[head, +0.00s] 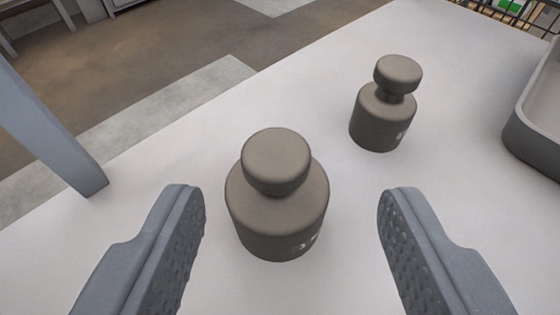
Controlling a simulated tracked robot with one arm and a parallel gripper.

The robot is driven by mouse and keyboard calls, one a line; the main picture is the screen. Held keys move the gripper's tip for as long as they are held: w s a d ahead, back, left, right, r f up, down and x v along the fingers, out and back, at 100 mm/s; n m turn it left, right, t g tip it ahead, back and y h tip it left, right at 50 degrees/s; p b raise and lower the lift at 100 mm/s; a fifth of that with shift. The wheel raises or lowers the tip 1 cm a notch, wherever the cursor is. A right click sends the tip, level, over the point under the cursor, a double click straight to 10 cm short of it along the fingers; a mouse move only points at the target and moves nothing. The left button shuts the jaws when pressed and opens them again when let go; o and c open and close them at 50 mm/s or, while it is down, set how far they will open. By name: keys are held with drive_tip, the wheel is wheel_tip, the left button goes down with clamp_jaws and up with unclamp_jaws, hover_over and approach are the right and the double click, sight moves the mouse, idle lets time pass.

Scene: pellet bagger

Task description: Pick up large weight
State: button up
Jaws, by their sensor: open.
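Two grey-brown knobbed weights stand upright on a white table. The large weight (277,210) is nearer, in the middle of the head view, with a pale marking low on its side that I cannot read. The smaller weight (383,118) stands behind it to the right. My gripper (292,192) is open. One finger is to the left of the large weight and one to the right, with visible gaps on both sides, and nothing is held. I cannot tell the exact height of the fingertips over the table.
The white table (200,133) has free room around the weights. A grey tray (532,135) stands at the right edge. A blue-grey post (50,130) rises at the left. A dark wire basket (520,15) with green items shows at the top right. Brown floor lies beyond the table.

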sight(275, 170)
drive_tip(key=shift+a+f+b+x, duration=0.15)
drive_tip(key=shift+b+x, duration=0.15)
drive_tip(key=shift+x, duration=0.85)
drive_tip(key=shift+a+f+b+x, duration=0.1)
drive_tip(key=shift+b+x, duration=0.2)
drive_tip(key=shift+x, duration=0.9)
drive_tip(key=shift+a+f+b+x, duration=0.15)
drive_tip(key=shift+b+x, duration=0.15)
drive_tip(key=shift+x, duration=0.85)
drive_tip(key=shift+s+r, duration=0.1)
drive_tip(key=shift+s, duration=0.05)
clamp_jaws()
